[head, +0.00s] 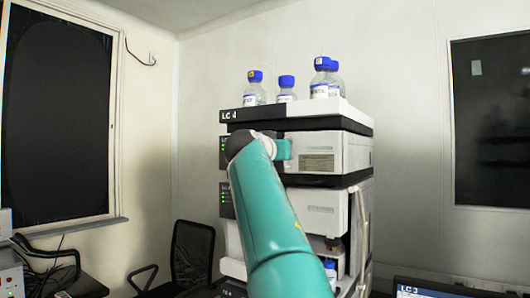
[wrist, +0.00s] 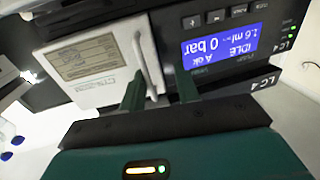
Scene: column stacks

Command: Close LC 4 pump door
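The LC 4 pump door is a white panel with a printed label and a pale vertical handle. It shows upside down in the wrist view (wrist: 85,82) and right of my arm in the head view (head: 330,146). The handle (wrist: 149,60) is on the door edge beside the blue display (wrist: 222,45). My gripper (wrist: 160,90) is open, one finger by the handle's end, the other in front of the display panel. I cannot tell whether a finger touches. My arm hides part of the pump front in the head view. Whether the door is fully shut is unclear.
Several blue-capped bottles (head: 286,88) stand in the tray (head: 345,107) on top of the stack. Below, a lower module's door (head: 360,232) stands swung out. A black chair (head: 190,255) is at the left, and an LC 3 unit (head: 430,289) at the lower right.

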